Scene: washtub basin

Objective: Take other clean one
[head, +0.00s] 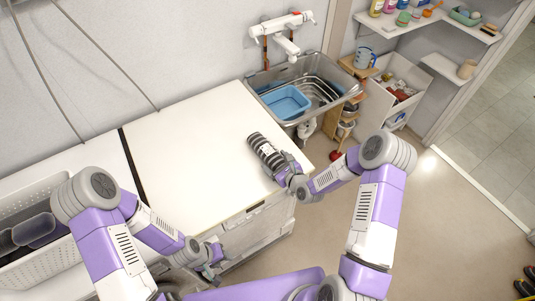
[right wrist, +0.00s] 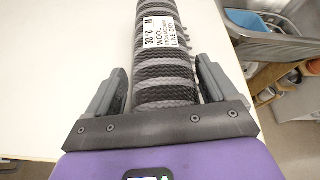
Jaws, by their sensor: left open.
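A rolled knit item (head: 266,152) with dark and grey stripes is at the right part of the white counter. In the right wrist view the striped roll (right wrist: 165,78) carries a white label reading "30 °C M", "WOOL" and "LINE DRY". My right gripper (head: 284,170) is at the roll's near end. I cannot tell whether the roll is lifted off the counter. My left gripper (head: 213,268) is open and empty, in front of the counter's front edge.
A white perforated basket (head: 28,262) with dark and purple-grey rolled items stands at the left. A metal sink (head: 335,70) holding a blue basin (head: 286,102) is beyond the counter's right end. The white counter (head: 170,150) is otherwise clear. Shelves (head: 450,25) with bottles are at upper right.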

